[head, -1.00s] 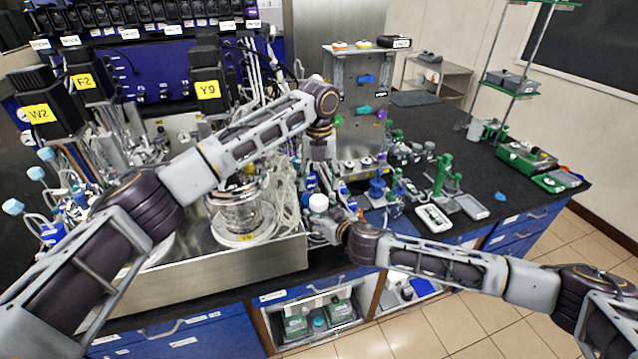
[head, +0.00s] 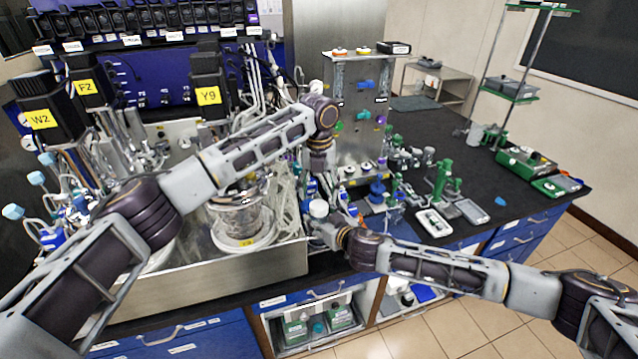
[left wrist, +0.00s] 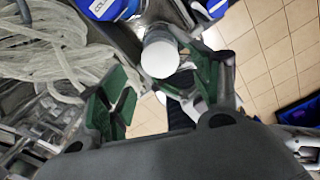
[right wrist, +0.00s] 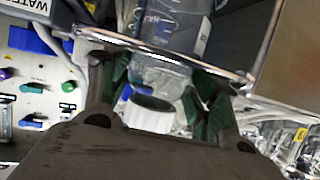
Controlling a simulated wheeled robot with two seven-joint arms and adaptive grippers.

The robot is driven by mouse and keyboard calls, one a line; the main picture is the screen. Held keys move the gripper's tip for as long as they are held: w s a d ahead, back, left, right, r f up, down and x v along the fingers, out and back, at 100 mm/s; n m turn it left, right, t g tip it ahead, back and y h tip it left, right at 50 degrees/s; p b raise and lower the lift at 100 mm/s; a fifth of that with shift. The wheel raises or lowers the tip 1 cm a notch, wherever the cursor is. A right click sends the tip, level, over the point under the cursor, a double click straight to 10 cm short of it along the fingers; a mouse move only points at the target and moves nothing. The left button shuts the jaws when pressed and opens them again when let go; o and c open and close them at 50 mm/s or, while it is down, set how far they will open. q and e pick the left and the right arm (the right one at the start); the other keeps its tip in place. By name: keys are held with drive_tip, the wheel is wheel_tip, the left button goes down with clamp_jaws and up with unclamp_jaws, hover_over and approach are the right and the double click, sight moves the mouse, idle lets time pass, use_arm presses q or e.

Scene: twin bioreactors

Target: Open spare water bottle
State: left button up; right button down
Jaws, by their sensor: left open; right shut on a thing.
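The clear water bottle (right wrist: 165,75) has a white screw cap (right wrist: 148,116). In the right wrist view it sits between the green finger pads of my right gripper (right wrist: 165,85), which is shut on it. In the head view the white cap (head: 318,208) shows just above that gripper; the bottle body is mostly hidden there. My left gripper (left wrist: 160,92) is open. It hangs above the bottle, pointing down, with the cap (left wrist: 160,57) below and between its fingers. The cap appears to be on the bottle. In the head view the left fingertips are hard to make out.
A steel-walled tray (head: 225,278) with glass vessels and white tubing stands left of the grippers. A metal panel (head: 358,105) with coloured knobs stands behind. Bottles with blue labels (left wrist: 108,6) are close by. The black bench (head: 540,205) is partly clear at right.

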sight(319, 205)
use_arm(q)
drive_tip(key=shift+f, duration=2.75)
drive_tip(key=c, duration=1.1)
drive_tip(key=shift+n, duration=1.8)
drive_tip(key=o, duration=1.1)
drive_tip(key=shift+o, duration=0.2)
